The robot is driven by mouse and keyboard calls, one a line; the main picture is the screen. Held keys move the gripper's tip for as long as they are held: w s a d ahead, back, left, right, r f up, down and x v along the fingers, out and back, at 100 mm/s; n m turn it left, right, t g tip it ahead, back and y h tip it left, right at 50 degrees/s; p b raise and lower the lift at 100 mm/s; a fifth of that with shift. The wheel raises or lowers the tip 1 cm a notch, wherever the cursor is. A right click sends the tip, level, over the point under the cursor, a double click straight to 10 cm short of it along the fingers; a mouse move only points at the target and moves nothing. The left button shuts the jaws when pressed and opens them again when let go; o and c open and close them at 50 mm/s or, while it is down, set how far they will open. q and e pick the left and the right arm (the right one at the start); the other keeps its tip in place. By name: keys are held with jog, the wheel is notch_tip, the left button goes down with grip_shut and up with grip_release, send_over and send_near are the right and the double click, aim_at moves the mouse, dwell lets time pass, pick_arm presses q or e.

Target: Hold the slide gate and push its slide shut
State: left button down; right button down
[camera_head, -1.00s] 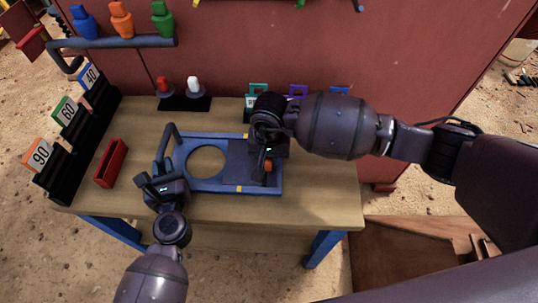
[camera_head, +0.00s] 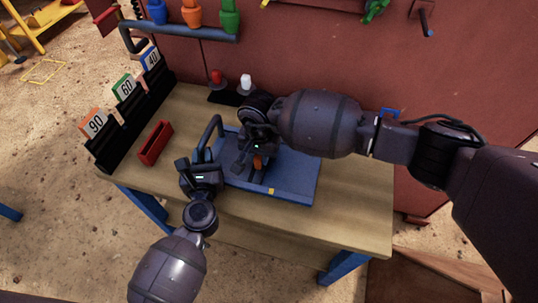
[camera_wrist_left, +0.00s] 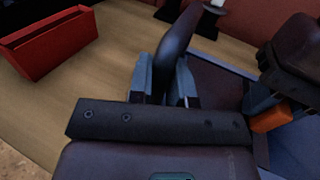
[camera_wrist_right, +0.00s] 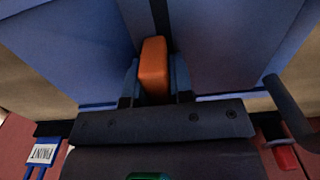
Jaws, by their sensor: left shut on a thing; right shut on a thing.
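The blue slide gate (camera_head: 297,178) lies flat on the wooden bench. My left gripper (camera_head: 200,167) is shut on the dark bar handle (camera_head: 213,130) at the gate's left end; the handle (camera_wrist_left: 176,45) rises between the fingers in the left wrist view. My right gripper (camera_head: 250,160) is over the left part of the gate. The round opening is not visible; my right gripper hides part of that area.
A red tray (camera_head: 155,143) stands left of the gate, beside a rack with signs 90, 60 and 40 (camera_head: 124,87). A red and a white knob (camera_head: 246,83) stand behind the gate. The bench front (camera_head: 330,220) is clear.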

pick_arm(q)
jog(key=shift+d, duration=0.25)
pick_arm(e)
jog(key=shift+a+r, duration=0.1)
jog(key=shift+a, duration=0.1)
jog(key=c, duration=1.1)
grip_release()
jog(key=shift+o, duration=0.5)
pick_arm(q)
jog(key=shift+a, duration=0.1)
pick_arm(e)
notch_tip(320, 180, up, 12)
jog(key=shift+d, duration=0.1)
pick_arm(q)
jog(key=c, duration=1)
grip_release()
jog(key=shift+a, duration=0.1)
